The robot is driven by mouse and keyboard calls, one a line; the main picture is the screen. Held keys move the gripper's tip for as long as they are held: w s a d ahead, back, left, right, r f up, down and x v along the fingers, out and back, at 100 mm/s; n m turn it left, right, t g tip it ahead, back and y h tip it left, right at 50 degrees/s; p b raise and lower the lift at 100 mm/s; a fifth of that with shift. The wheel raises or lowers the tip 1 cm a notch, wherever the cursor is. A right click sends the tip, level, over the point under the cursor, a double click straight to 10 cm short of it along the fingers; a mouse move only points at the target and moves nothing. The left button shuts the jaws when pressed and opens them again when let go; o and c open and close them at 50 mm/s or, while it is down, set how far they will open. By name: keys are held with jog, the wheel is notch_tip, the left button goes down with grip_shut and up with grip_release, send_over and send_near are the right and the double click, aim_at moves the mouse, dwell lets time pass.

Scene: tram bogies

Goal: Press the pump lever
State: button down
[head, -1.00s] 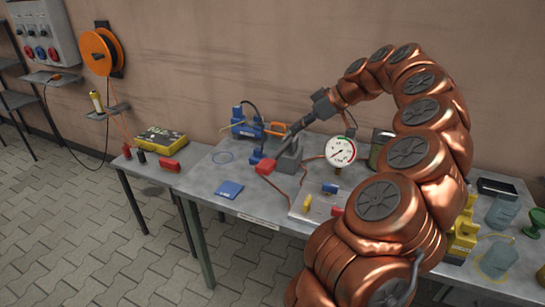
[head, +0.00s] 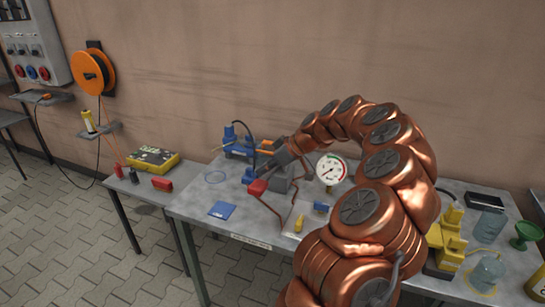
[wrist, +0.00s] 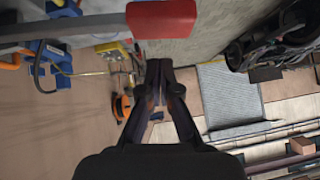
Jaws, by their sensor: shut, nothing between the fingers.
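In the wrist view the red grip (wrist: 162,18) is at the top, beyond and to one side of my fingertips, with a gap showing in the picture. My gripper (wrist: 160,68) is shut and empty. In the head view my gripper (head: 282,160) is just above the pump and grip; its fingertips are hard to make out. I cannot tell whether it touches the lever.
A round gauge (head: 330,170) stands right of the pump. A blue vise-like device (head: 238,146) is behind left, and a blue pad (head: 221,210) lies in front left. Yellow equipment (head: 448,240) and jars are at the right. The bench's front left is mostly clear.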

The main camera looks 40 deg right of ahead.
aim_at(257, 183)
jog(key=shift+s+a+f+p, duration=0.1)
jog(key=shift+f+p, duration=0.1)
jog(key=shift+f, duration=0.55)
jog(key=shift+s+a+f+p, duration=0.1)
jog(key=shift+f+p, duration=0.05)
jog(key=shift+f, duration=0.55)
jog(key=shift+f+b, duration=0.2)
jog(key=shift+b, duration=0.15)
